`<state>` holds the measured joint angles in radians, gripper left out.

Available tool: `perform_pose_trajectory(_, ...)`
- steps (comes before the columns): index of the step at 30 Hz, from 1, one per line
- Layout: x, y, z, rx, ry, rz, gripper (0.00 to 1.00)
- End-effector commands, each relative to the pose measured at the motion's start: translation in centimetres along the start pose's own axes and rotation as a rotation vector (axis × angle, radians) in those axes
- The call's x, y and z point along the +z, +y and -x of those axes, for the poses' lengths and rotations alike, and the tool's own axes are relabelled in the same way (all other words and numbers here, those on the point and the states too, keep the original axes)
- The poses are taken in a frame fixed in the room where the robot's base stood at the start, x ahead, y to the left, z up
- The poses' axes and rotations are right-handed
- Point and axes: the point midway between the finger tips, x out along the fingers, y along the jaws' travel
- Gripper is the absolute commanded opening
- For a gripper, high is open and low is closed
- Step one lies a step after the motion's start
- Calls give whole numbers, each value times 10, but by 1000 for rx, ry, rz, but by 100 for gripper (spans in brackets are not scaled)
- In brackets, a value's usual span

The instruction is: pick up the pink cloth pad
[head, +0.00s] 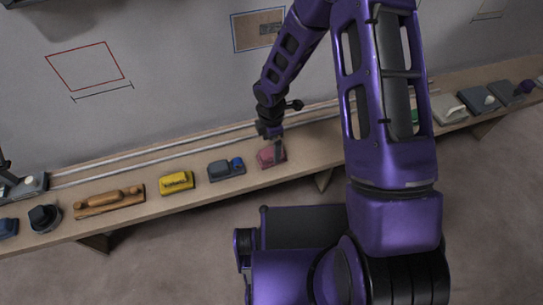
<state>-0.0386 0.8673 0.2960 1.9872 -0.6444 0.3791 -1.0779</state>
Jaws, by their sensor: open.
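The pink cloth pad (266,158) lies on the long wooden shelf (140,212), a little left of the middle of the head view. My gripper (277,148) points down right over the pad, and its fingers hide part of it. The jaws are open. I cannot tell whether the fingers touch the pad or stand just above it.
Left of the pad on the shelf are a blue-grey block with a blue knob (226,169), a yellow block (177,182), a wooden tool (109,202) and a dark round item (44,217). Grey items (476,101) stand to the right. Rails (150,158) run along the wall behind.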

Motion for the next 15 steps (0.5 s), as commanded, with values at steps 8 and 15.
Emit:
perform_pose_trajectory(8, 1, 0, -36, -3, 0, 1, 100)
perform_pose_trajectory(15, 1, 0, -51, 0, 0, 0, 100)
